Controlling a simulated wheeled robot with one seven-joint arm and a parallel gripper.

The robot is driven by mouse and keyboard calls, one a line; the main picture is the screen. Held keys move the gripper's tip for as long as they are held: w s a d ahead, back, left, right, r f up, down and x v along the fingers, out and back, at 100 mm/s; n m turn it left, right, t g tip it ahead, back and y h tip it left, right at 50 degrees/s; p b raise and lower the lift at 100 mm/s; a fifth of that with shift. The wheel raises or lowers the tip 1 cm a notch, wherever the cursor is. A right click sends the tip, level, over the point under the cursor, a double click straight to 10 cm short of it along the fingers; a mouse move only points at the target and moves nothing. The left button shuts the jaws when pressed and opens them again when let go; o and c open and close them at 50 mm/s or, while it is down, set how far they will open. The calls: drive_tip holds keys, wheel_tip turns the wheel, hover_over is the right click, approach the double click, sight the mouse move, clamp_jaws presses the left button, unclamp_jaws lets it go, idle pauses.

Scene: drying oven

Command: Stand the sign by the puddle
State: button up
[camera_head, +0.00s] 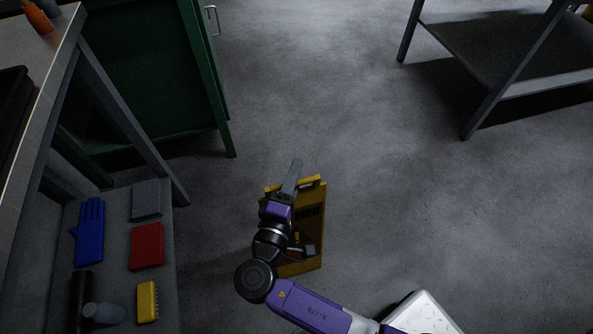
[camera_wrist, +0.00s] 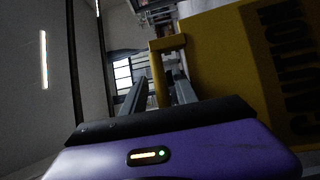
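The yellow caution sign (camera_head: 313,220) is upright on the floor in the head view, partly hidden behind my arm. Its handle shows at the top. In the wrist view the sign's yellow panel (camera_wrist: 235,60) with black CAUTION lettering fills the right side. Its yellow handle (camera_wrist: 161,75) rises between my fingers. My gripper (camera_head: 293,176) is at the sign's top. In the wrist view my gripper (camera_wrist: 160,92) has its two fingers apart, on either side of the handle, with a gap visible on the left. I cannot make out a puddle on the grey floor.
A workbench (camera_head: 60,62) stands at the left, with a low shelf (camera_head: 115,275) holding a blue glove, a red block and other items. A green cabinet (camera_head: 150,85) is behind it. A metal table (camera_head: 490,60) stands at the upper right. The middle floor is clear.

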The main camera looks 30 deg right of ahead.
drive_tip(key=p+v, duration=0.2)
drive_tip(key=v, duration=0.9)
drive_tip(key=s+d+f+n+g+y, duration=0.1)
drive_tip(key=s+d+f+y, duration=0.15)
drive_tip(key=f, duration=0.35)
drive_tip(key=s+d+f+n+y, duration=0.1)
drive_tip(key=s+d+f+y, duration=0.1)
drive_tip(key=s+f+y, duration=0.3)
drive_tip(key=s+f+m+g+y, duration=0.1)
drive_tip(key=s+f+g+y, duration=0.1)
drive_tip(key=s+f+y, duration=0.35)
drive_tip(key=s+d+r+m+t, duration=0.1)
drive_tip(key=s+r+m+t, duration=0.2)
drive_tip(key=r, duration=1)
drive_tip(key=s+d+r+m+t+y, duration=0.1)
drive_tip(key=s+r+m+t, duration=0.3)
drive_tip(key=r, duration=1)
drive_tip(key=shift+s+m, duration=0.8)
drive_tip(key=shift+s, duration=0.35)
drive_tip(key=shift+r, duration=0.1)
